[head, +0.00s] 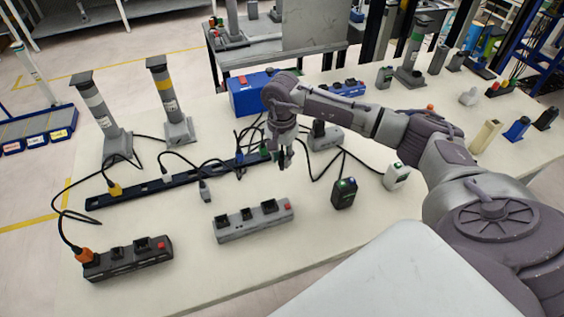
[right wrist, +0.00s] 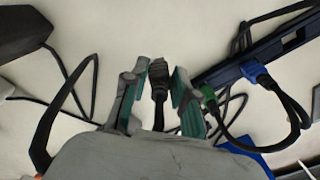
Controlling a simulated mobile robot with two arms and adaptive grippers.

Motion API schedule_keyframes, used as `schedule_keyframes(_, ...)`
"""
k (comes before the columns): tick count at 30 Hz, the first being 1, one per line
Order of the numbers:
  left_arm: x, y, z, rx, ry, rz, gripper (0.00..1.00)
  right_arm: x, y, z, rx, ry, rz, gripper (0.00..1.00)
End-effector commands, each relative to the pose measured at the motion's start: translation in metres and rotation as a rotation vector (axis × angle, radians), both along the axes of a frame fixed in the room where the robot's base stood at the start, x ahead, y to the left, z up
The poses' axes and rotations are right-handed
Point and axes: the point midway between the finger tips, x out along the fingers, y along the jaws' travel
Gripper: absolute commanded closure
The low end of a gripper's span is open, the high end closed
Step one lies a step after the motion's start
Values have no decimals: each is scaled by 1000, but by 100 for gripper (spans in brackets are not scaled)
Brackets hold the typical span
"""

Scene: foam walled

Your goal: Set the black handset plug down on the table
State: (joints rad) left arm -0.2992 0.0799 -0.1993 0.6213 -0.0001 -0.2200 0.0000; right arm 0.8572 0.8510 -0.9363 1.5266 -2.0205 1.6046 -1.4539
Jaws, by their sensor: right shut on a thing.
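My right gripper (head: 284,160) hangs over the middle of the white table (head: 190,275), behind the grey power strip (head: 253,222). In the right wrist view, the black plug (right wrist: 158,75) sits between the green-padded fingers of the gripper (right wrist: 157,92), with its cable running back toward the palm. The gripper is shut on this plug. In the head view the plug is too small and dark to tell from the fingertips. The plug appears to be above the table; the exact gap cannot be told. My left gripper is not in view.
A dark rail (head: 150,184) with plugs and cables lies left of the gripper. A black power strip (head: 127,260) holds an orange plug (head: 83,255). A black adapter (head: 344,193) and white adapter (head: 396,176) stand right. Bare tabletop lies around the grey strip.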

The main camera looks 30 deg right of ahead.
Motion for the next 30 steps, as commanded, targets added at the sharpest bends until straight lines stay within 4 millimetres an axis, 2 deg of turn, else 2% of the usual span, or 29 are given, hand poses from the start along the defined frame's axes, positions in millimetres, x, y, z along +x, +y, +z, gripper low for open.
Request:
schedule_keyframes(6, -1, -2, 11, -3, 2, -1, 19, -1, 1, -29, 1, 4, -1, 99)
schedule_keyframes(17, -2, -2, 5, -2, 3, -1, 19, -1, 0, -36, 0, 0, 0, 99)
schedule_keyframes(18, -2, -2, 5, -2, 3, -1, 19, -1, 0, -36, 0, 0, 0, 71)
schedule_keyframes(22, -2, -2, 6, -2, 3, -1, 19, -1, 0, -35, 0, 0, 0, 49)
schedule_keyframes(23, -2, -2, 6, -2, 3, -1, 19, -1, 0, -35, 0, 0, 0, 47)
schedule_keyframes(30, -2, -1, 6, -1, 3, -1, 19, -1, 0, -35, 0, 1, 0, 47)
